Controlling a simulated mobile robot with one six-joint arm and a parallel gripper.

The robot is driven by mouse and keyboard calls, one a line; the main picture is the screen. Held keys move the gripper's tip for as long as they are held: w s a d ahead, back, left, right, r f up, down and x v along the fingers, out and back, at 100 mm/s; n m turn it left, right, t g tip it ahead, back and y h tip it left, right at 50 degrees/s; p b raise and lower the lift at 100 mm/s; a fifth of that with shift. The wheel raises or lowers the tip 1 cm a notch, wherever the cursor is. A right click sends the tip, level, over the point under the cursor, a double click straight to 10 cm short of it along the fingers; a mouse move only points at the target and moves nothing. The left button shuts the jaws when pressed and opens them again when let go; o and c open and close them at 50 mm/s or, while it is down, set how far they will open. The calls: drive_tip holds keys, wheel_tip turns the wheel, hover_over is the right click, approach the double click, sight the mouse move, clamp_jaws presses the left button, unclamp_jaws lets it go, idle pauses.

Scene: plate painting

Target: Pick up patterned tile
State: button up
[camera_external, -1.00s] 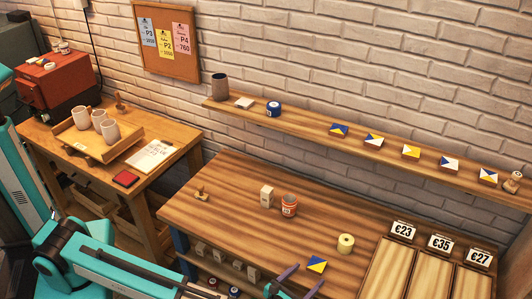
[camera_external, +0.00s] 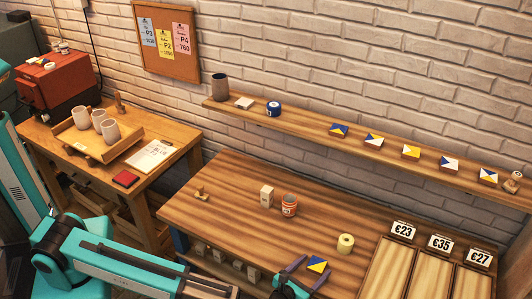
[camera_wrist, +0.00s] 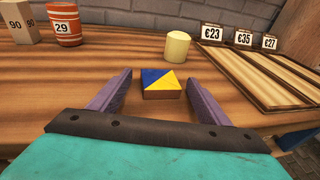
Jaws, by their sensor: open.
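The patterned tile (camera_external: 317,265), split diagonally into blue and yellow with a brown side, lies flat on the wooden table. It also shows in the wrist view (camera_wrist: 162,83), just beyond and between my open fingers. My gripper (camera_external: 308,270) is open and empty, its two purple fingers on either side of the near approach to the tile. In the wrist view my gripper (camera_wrist: 160,93) has a finger to the left and a finger to the right of the tile, with a gap on each side. Whether the fingertips touch the table, I cannot tell.
A pale yellow roll (camera_external: 346,243) stands behind the tile to the right. An orange-banded pot (camera_external: 290,205) and a pale block (camera_external: 267,196) stand farther back. Price-marked trays (camera_external: 385,274) lie to the right. A wall shelf (camera_external: 300,122) holds several similar tiles.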

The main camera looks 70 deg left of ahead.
drive_tip(key=shift+c, duration=0.5)
drive_tip(key=c, duration=1.2)
drive_tip(key=shift+r, duration=0.15)
drive_tip(key=shift+r+b, duration=0.35)
drive_tip(key=shift+r, duration=0.5)
drive_tip(key=shift+s+r, duration=0.25)
drive_tip(key=shift+r, duration=0.55)
drive_tip(key=s+a+r+p, duration=0.1)
drive_tip(key=s+a+p, duration=0.1)
drive_tip(key=s+p, duration=0.7)
drive_tip(key=s, duration=0.6)
drive_tip(key=shift+a+r, duration=0.15)
drive_tip(key=shift+r, duration=0.15)
